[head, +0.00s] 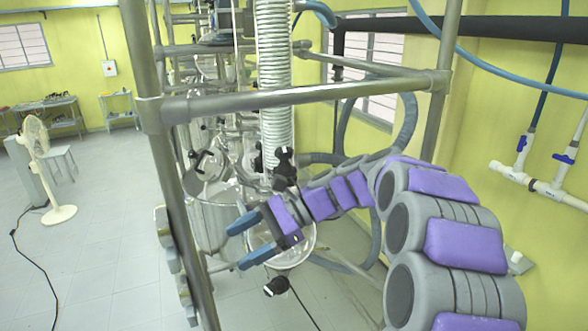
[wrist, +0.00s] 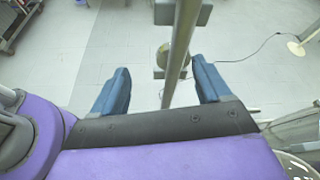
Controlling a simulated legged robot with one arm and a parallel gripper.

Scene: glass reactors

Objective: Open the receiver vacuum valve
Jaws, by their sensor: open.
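My gripper (head: 237,247) is open and empty, its two blue fingers pointing left in front of the glass vessels. In the wrist view, my gripper (wrist: 160,70) has its fingers apart, with a metal post (wrist: 182,50) beyond the gap. A round glass vessel (head: 297,252), partly hidden by my gripper, looks like the receiver. A black valve knob (head: 284,160) sits above my gripper, below the coil condenser (head: 275,80). Another black knob (head: 275,287) is under the round vessel. I cannot tell which is the receiver vacuum valve, and no knob is clear in the wrist view.
A metal frame crosses in front, with a horizontal bar (head: 300,95) above my arm and a post (head: 165,150) left of my gripper. Blue-grey hoses (head: 408,125) loop behind my arm. A fan (head: 45,170) stands left on open floor.

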